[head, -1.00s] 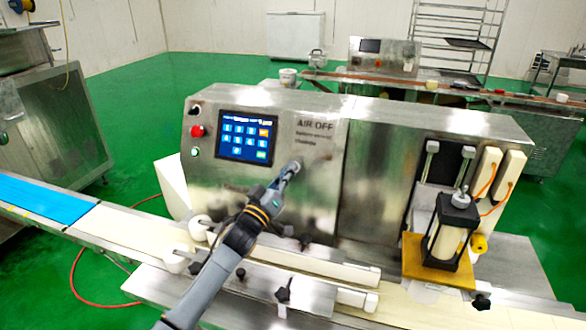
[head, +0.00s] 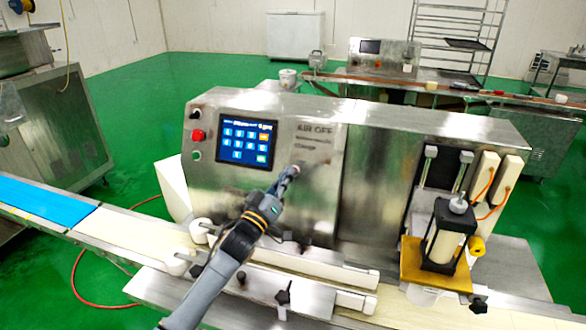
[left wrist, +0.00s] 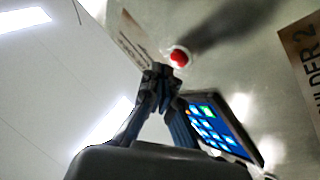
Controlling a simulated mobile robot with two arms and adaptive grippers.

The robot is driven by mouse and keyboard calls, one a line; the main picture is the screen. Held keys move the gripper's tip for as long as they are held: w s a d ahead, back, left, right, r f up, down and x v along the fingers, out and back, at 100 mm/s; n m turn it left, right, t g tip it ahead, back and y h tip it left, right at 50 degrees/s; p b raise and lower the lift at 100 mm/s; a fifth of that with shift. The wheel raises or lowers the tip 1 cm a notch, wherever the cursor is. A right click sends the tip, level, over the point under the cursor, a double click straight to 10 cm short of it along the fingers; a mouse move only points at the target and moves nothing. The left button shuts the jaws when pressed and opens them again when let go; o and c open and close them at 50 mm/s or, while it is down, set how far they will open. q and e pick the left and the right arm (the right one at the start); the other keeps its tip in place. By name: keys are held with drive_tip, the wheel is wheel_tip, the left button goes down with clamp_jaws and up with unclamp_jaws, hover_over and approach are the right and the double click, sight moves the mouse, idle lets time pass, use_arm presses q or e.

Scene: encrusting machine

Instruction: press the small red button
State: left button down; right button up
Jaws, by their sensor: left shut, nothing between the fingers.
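The small red button (left wrist: 179,57) sits in a pale ring on the metal panel in the left wrist view. In the head view it is largely hidden by the fingertips, below the "AIR OFF" lettering. My left gripper (head: 290,174) is shut and empty, its tips close to the panel at the button. In the left wrist view the fingertips (left wrist: 163,74) are just below and left of the button; I cannot tell whether they touch it. My right gripper is not in view.
A blue touchscreen (head: 247,141) is left of the fingertips. A larger red knob (head: 198,135) and a pale green button (head: 197,156) are at the panel's left edge. The conveyor (head: 130,229) with its guide bars runs below my left arm.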

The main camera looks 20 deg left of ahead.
use_arm(q)
drive_tip(key=s+p, duration=0.1)
drive_tip(key=s+r+p, duration=0.1)
drive_tip(key=s+p, duration=0.1)
drive_tip(key=s+r+p, duration=0.1)
drive_tip(key=shift+s+a+r+p, duration=0.1)
drive_tip(key=shift+s+p, duration=0.15)
drive_tip(key=shift+p, duration=0.05)
idle(0.7)
